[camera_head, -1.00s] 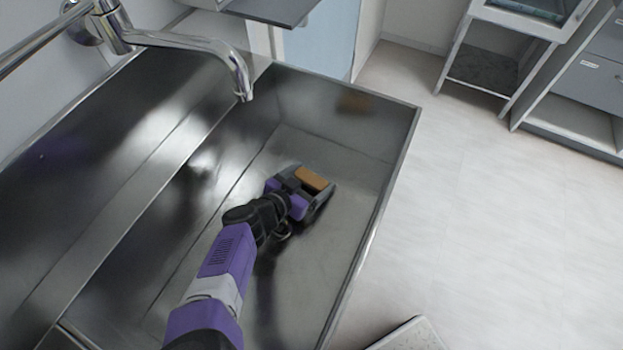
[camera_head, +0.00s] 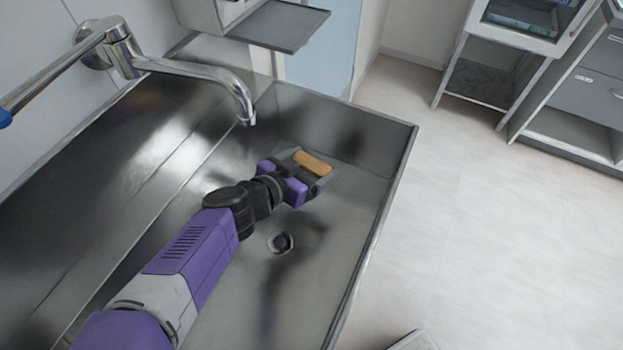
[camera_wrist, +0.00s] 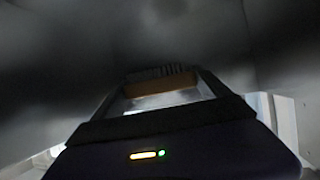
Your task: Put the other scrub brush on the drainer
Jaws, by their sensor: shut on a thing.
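A scrub brush with a tan wooden back (camera_head: 312,164) is held between the fingers of my gripper (camera_head: 310,168), inside the metal sink (camera_head: 340,225). In the wrist view the brush (camera_wrist: 162,86) is a brown block beyond the gripper's dark frame, with dark bristle-like edges behind it. My gripper (camera_wrist: 165,98) is shut on it. The brush appears to be above the sink floor, near the far end wall; the exact height cannot be told. I cannot make out a drainer or a second brush in these views.
A chrome faucet (camera_head: 205,76) reaches over the sink from the left. The drain hole (camera_head: 281,242) lies below my arm. A grey shelf (camera_head: 279,25) juts out beyond the sink. Cabinets (camera_head: 578,95) stand at the far right, with clear floor before them.

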